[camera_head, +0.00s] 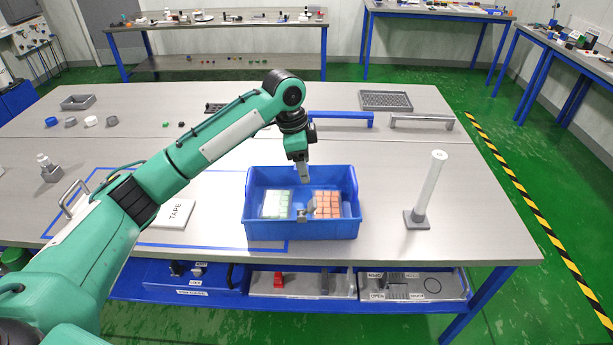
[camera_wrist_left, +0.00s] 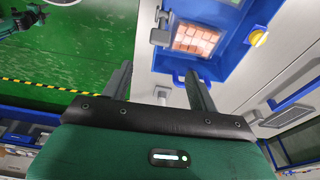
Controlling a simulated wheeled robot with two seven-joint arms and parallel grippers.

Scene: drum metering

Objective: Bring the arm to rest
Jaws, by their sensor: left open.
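My left arm reaches in from the left in the head view, green with a dark elbow. My left gripper (camera_head: 304,180) hangs pointing down over the blue bin (camera_head: 302,228), apart from what lies in it. In the left wrist view its two fingers (camera_wrist_left: 160,88) are spread with nothing between them. The bin holds a block of orange squares (camera_head: 327,204) and a white and green pack (camera_head: 276,204). A small grey piece (camera_head: 307,212) shows at the bin's front wall. The right gripper is not in view.
A pale upright cylinder on a grey base (camera_head: 429,188) stands right of the bin. A TAPE card (camera_head: 176,214) lies left, within a blue taped outline. The table's right end is mostly clear.

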